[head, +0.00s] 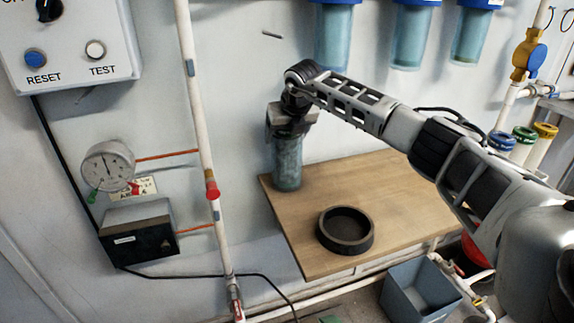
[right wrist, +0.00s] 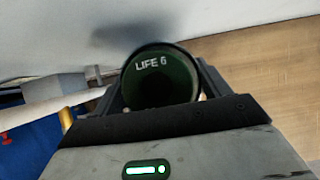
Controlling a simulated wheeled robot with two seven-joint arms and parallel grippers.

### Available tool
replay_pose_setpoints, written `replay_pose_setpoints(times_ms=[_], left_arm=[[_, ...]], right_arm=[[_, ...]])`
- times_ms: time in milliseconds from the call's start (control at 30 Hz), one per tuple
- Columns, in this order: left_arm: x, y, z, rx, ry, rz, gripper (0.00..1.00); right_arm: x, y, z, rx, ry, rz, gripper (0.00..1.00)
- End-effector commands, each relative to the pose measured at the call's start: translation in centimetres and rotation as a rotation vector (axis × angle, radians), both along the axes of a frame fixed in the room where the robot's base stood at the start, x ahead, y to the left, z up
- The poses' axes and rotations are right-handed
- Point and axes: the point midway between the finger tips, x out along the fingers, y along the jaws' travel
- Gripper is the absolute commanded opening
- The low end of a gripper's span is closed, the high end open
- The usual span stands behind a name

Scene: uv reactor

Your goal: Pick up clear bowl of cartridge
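The clear bowl (head: 287,172) is a blue-green see-through cylinder, upright at the back left of the wooden shelf. My right gripper (head: 290,132) is over its top, pointing down. In the right wrist view the round dark green opening of the bowl (right wrist: 160,82) lies between the two fingers, with "LIFE 6" readable inside. The fingers flank it closely on both sides; whether they press on it is unclear. The gripper hides the upper rim in the head view. It is unclear whether the base touches the shelf. My left gripper is not in view.
A black round dish (head: 345,246) sits on the wooden shelf (head: 400,190), front right of the bowl. A white vertical pipe (head: 200,110) with a red fitting runs left of the shelf. Blue-capped filter housings (head: 333,38) hang above. A grey bin (head: 420,292) stands below.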

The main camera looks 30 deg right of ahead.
Motion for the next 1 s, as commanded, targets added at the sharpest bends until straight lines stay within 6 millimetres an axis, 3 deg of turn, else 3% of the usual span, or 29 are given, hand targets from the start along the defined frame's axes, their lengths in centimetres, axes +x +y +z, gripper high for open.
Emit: replay_pose_setpoints(times_ms=[33, 133, 167, 567, 867, 1000], left_arm=[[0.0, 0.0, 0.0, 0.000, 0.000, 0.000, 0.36], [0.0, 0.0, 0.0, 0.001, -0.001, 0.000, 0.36], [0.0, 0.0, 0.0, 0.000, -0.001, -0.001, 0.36], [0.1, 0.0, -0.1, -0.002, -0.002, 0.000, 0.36], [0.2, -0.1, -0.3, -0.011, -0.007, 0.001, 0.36], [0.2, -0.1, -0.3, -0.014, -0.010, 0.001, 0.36]], right_arm=[[0.0, 0.0, 0.0, 0.000, 0.000, 0.000, 0.61], [0.0, 0.0, 0.0, 0.000, 0.000, 0.000, 0.33], [0.0, 0.0, 0.2, 0.000, -0.004, 0.000, 0.28], [0.1, 0.0, 0.8, 0.000, -0.004, 0.000, 0.28], [0.0, 0.0, 3.5, 0.002, -0.007, 0.001, 0.28], [-1.2, 0.1, 4.8, 0.001, -0.006, 0.001, 0.28]])
